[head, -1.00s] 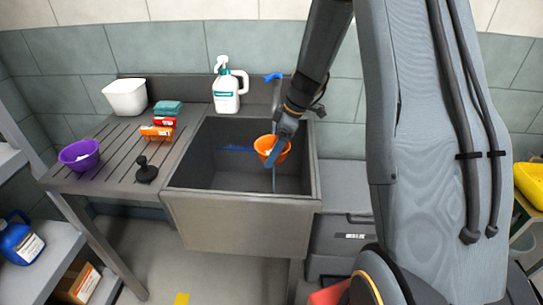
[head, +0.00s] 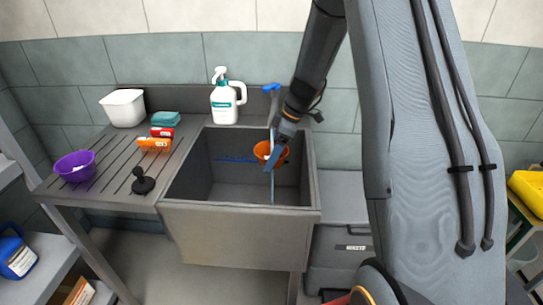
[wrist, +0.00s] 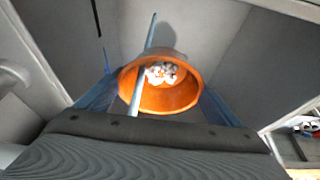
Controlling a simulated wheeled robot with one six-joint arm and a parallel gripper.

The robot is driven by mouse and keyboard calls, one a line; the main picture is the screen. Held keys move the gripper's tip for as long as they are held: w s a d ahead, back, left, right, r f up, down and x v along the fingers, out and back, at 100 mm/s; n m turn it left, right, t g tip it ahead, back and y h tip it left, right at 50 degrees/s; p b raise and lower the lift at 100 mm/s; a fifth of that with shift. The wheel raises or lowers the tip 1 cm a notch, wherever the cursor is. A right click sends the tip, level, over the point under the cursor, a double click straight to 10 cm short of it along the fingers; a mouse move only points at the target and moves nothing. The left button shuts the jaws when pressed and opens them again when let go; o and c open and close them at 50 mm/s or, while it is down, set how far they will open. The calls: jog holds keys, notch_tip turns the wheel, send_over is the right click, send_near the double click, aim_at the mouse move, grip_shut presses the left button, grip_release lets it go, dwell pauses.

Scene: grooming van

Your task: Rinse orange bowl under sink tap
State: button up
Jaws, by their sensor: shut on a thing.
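The orange bowl (head: 264,149) is inside the sink (head: 240,210), above its floor. My gripper (head: 277,155) is shut on it, with a blue finger at the bowl's right side. In the wrist view the bowl (wrist: 180,97) lies between my blue fingers, its mouth partly facing the camera. White lumps (wrist: 161,73) show inside it. The sink tap (head: 271,88) has a blue handle and stands at the sink's back. A thin grey-blue stream (head: 272,188) runs down to the sink floor. The stream (wrist: 147,50) crosses the bowl's left part; I cannot tell whether it enters.
A white pump bottle (head: 225,102) stands behind the sink. The left drainboard holds a purple bowl (head: 75,166), a black plunger-like item (head: 142,182), orange and red items (head: 154,144), a teal sponge (head: 165,119) and a white tub (head: 124,107). Sink walls surround the bowl.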

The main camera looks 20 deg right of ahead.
aim_at(263, 165)
jog(key=shift+w+a+r, duration=0.1)
jog(key=shift+w+a, duration=0.15)
jog(key=shift+a, duration=0.35)
dwell(0.3)
jog(key=shift+s+d+b, duration=0.15)
jog(key=shift+d+b, duration=0.3)
jog(key=shift+b, duration=0.1)
dwell(0.4)
jog(key=shift+a, duration=0.45)
jog(key=shift+s+a+b, duration=0.1)
jog(key=shift+s+a, duration=0.2)
jog(key=shift+s, duration=0.35)
jog(key=shift+s+a+b, duration=0.1)
jog(key=shift+s+a, duration=0.15)
jog(key=shift+s, duration=0.4)
jog(key=shift+s+a+b, duration=0.1)
jog(key=shift+s+a, duration=0.2)
jog(key=shift+s, duration=0.35)
jog(key=shift+s+a, duration=0.8)
jog(key=shift+a, duration=0.1)
jog(key=shift+s+b, duration=0.7)
jog(key=shift+s, duration=1.5)
notch_tip(263, 165, up, 10)
jog(key=p, duration=0.5)
jog(key=shift+a+f, duration=0.25)
jog(key=shift+a, duration=0.1)
